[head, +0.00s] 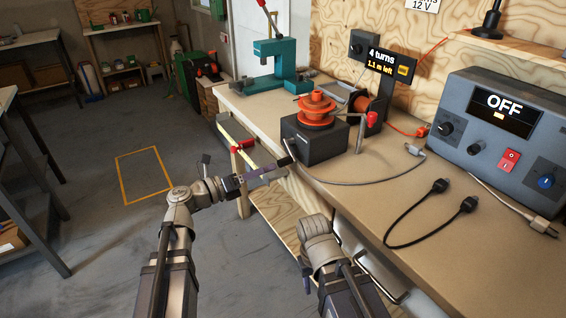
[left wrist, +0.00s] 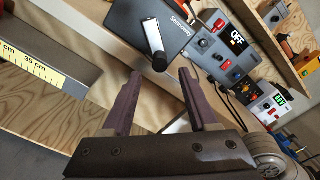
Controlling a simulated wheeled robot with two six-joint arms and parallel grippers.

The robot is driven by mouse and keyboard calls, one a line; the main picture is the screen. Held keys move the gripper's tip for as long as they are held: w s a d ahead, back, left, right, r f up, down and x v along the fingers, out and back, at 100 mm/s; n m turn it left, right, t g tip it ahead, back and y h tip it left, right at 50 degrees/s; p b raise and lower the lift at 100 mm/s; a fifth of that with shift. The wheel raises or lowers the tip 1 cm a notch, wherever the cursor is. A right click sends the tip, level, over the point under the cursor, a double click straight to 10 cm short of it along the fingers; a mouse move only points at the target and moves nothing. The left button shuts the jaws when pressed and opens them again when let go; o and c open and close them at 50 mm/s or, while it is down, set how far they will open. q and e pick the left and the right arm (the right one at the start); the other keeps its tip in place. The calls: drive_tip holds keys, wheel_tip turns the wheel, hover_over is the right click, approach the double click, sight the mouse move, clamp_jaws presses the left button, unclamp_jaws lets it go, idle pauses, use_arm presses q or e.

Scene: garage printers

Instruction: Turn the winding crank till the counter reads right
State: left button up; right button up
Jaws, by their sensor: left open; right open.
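The black winder box (head: 314,140) stands near the bench edge with an orange spool (head: 317,104) on top. A crank handle, dark with a pale metal end, sticks out at its front in the left wrist view (left wrist: 152,38). The counter display (head: 382,62) reads "4 turns" and "1.1 m left". My left gripper (head: 280,165) is at the bench edge in front of the box. In the left wrist view its two fingers (left wrist: 161,72) are apart and empty, with the handle just beyond the tips, not between them. My right arm shows low in the middle; its jaws are hidden.
A red-knobbed upright (head: 371,119) and a second orange spool (head: 364,104) stand right of the box. A power supply (head: 500,130) reading "OFF" and black leads (head: 410,213) occupy the right. A teal press (head: 275,65) stands behind.

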sight(284, 162)
use_arm(q)
drive_tip(key=shift+x, duration=3.6)
drive_tip(key=shift+c, duration=0.3)
clamp_jaws()
